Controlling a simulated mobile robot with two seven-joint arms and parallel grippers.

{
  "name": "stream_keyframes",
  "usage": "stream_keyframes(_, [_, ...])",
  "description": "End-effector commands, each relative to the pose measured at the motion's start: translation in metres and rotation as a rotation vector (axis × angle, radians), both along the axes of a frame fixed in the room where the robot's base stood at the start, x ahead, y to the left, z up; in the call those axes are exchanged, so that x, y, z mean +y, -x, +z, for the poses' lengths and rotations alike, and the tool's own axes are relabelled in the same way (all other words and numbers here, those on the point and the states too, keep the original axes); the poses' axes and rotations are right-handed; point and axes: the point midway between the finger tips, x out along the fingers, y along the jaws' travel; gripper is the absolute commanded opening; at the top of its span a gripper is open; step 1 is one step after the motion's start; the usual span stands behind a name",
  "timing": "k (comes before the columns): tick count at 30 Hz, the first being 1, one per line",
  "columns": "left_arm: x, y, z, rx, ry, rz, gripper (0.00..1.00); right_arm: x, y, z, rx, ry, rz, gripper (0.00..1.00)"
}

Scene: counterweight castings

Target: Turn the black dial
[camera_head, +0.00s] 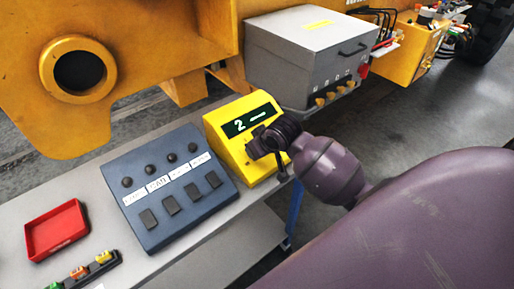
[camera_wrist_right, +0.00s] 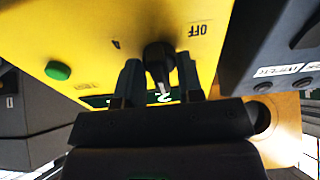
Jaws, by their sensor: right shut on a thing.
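The black dial (camera_wrist_right: 157,54) sits on the face of a yellow control box (camera_wrist_right: 95,25), with "OFF" lettering beside it in the right wrist view. My right gripper (camera_wrist_right: 159,73) has one finger on each side of the dial and is shut on it. In the head view, my right gripper (camera_head: 258,148) is at the front of the yellow box (camera_head: 218,124) and hides the dial. A dark display (camera_head: 249,120) on the box shows a "2" and a dash. My left gripper is not in view.
A green button (camera_wrist_right: 58,70) is on the yellow face. A blue-grey panel (camera_head: 150,215) with several knobs and square buttons stands beside the box on a grey bench. A red tray (camera_head: 56,230) lies at left. A grey cabinet (camera_head: 300,60) stands behind.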

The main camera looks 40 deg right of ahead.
Motion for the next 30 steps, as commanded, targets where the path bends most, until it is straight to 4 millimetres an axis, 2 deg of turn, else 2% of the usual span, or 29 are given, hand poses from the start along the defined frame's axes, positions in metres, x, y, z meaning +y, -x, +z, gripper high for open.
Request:
stream_keyframes(1, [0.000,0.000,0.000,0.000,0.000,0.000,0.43,0.000,0.000,0.000,-0.001,0.001,-0.001,0.11])
stream_keyframes(2, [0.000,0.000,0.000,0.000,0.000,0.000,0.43,0.000,0.000,0.000,-0.001,0.001,0.000,0.37])
stream_keyframes(3, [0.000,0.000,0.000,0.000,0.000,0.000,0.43,0.000,0.000,0.000,-0.001,0.001,0.000,0.40])
stream_keyframes(11, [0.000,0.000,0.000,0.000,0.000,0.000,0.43,0.000,0.000,0.001,-0.001,0.001,0.001,0.40])
stream_keyframes(16, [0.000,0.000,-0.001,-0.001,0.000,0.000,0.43,-0.001,0.006,0.009,-0.001,0.002,0.001,0.40])
stream_keyframes(30, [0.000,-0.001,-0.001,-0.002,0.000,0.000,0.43,-0.005,0.052,0.072,-0.002,0.003,0.000,0.40])
